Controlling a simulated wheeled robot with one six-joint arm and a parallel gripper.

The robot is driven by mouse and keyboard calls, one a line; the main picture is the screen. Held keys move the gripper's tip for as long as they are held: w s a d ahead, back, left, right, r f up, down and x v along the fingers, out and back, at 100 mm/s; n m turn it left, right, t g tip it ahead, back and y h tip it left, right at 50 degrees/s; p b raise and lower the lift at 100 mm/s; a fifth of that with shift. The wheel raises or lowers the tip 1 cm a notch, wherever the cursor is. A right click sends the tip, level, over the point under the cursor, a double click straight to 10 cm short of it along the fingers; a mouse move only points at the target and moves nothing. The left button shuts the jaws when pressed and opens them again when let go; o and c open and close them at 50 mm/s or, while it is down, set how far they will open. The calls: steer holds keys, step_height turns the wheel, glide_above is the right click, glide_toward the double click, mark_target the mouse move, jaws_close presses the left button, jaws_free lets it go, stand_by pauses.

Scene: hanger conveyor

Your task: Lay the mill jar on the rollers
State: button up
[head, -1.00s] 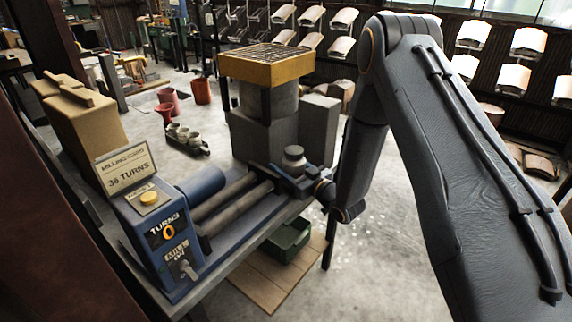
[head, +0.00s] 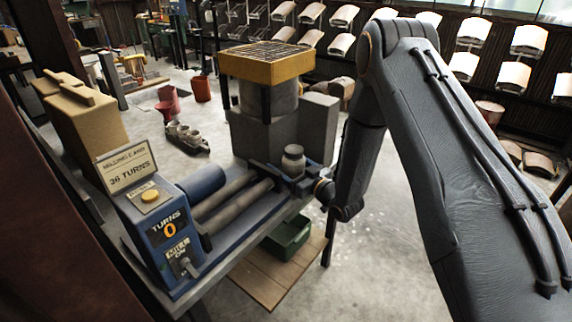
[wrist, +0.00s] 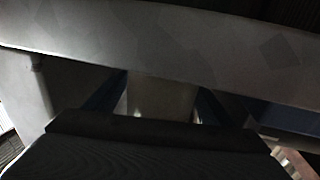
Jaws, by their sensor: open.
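The mill jar (head: 293,160) is a small pale grey jar with a lid, standing upright at the far right end of the rollers in the head view. The rollers (head: 237,204) are two long grey bars lying side by side on the blue mill frame. My gripper (head: 296,182) is low against the jar at that end, its jaws open; the fingertips are partly hidden by the jar and my wrist. In the wrist view a pale surface (wrist: 162,98) shows between dark bluish finger shapes, under a broad grey band. I cannot tell if the fingers touch the jar.
The blue control box (head: 165,225) at the near left end has a yellow button and shows 0 turns. A milling card (head: 127,170) stands on it. A grey block with a yellow-rimmed grate (head: 267,65) stands close behind the jar. A green bin (head: 288,238) sits below the bench.

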steer(key=s+d+r+m+g+h+b, duration=0.1)
steer(key=s+d+m+g+h, duration=0.1)
steer(key=s+d+h, duration=0.55)
steer(key=s+d+m+g+h+b, duration=0.2)
steer(key=s+d+g, duration=0.15)
steer(key=d, duration=0.65)
steer(key=s+d+r+m+g+h, duration=0.1)
steer(key=s+r+m+g, duration=0.1)
steer(key=s, duration=0.9)
steer(key=s+d+r+m+g+h, duration=0.1)
steer(key=s+g, duration=0.4)
steer(key=s, duration=0.6)
step_height(320, 180, up, 2)
steer(key=shift+s+r+m, duration=0.1)
steer(key=shift+s+m, duration=0.15)
steer(key=shift+m, duration=0.35)
steer(key=shift+c, duration=0.2)
